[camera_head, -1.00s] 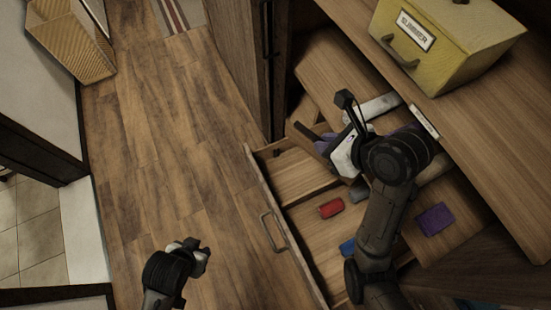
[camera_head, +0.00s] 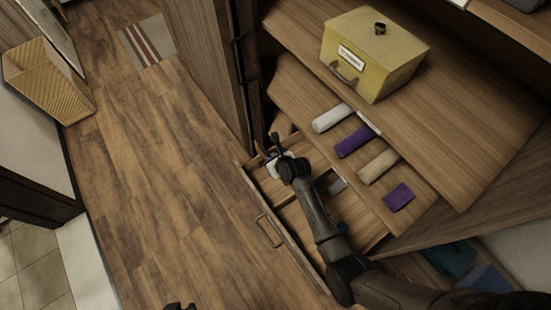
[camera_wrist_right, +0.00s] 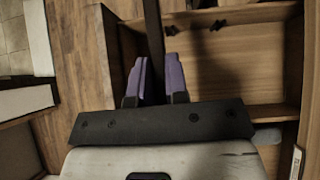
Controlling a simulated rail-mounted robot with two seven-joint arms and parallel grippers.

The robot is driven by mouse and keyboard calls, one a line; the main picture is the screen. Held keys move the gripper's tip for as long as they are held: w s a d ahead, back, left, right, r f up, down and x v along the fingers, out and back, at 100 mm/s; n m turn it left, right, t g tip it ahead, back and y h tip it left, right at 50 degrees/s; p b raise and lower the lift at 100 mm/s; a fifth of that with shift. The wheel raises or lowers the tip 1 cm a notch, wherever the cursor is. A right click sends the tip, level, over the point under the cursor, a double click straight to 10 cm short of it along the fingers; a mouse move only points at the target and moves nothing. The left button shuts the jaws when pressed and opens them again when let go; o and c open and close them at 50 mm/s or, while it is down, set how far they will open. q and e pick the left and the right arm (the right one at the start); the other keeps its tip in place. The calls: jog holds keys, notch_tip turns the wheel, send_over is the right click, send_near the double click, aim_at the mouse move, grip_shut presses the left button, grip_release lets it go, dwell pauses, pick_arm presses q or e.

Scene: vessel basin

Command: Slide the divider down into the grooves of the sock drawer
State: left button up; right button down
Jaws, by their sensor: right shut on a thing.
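The open sock drawer (camera_head: 296,243) has wooden walls and inner cross partitions; its interior also shows in the right wrist view (camera_wrist_right: 250,82). My right gripper (camera_head: 274,160) is over the drawer's far end. In the wrist view its two purple-faced fingers (camera_wrist_right: 158,75) are shut on the divider (camera_wrist_right: 153,28), a dark thin strip seen nearly edge-on. Small dark fittings show on the drawer floor or wall beyond. Whether the divider touches the grooves cannot be told; my arm covers part of the drawer. Only a dark tip of my left gripper (camera_head: 178,305) shows at the bottom edge.
Rolled socks, white (camera_head: 332,118), purple (camera_head: 355,141) and beige (camera_head: 378,166), and a folded purple piece (camera_head: 398,197) lie on the board beside the drawer. A yellow box (camera_head: 365,60) stands on the shelf above. The floor left of the drawer is clear.

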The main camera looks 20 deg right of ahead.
jog(key=shift+s+d+f, duration=0.2)
jog(key=shift+s+f, duration=0.05)
jog(key=shift+f, duration=0.25)
jog(key=shift+s+d+f, duration=0.2)
jog(key=shift+s+f, duration=0.05)
jog(key=shift+f, duration=0.45)
jog(key=shift+s+r+p, duration=0.1)
jog(key=shift+r+p, duration=0.05)
jog(key=shift+p, duration=0.55)
notch_tip(320, 180, down, 6)
jog(key=b, duration=0.4)
